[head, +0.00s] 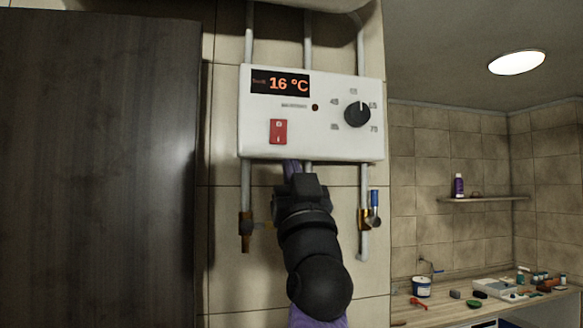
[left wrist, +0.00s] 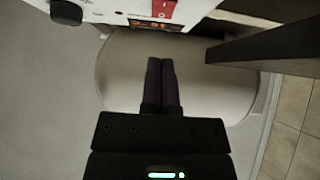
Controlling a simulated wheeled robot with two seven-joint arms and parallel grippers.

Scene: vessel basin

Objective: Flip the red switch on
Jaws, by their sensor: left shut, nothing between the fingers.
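The red switch (head: 278,132) is on the lower left of a white control box (head: 330,142) on the tiled wall. In the left wrist view the red switch (left wrist: 163,8) shows at the top edge, partly cut off. The box has a display (head: 281,84) reading 16 °C, a small dark red lamp (head: 315,107) and a black dial (head: 357,114). My left gripper (head: 292,166) is just below the box's bottom edge, under the switch. Its fingers (left wrist: 161,60) are together and empty in the left wrist view, apart from the switch. My right gripper is not in view.
Pipes run above and below the box, with a blue-handled valve (head: 374,197) at the lower right. A tall dark panel (head: 100,160) stands on the left. At the right, a counter (head: 440,312) holds several small items below a shelf (head: 483,199).

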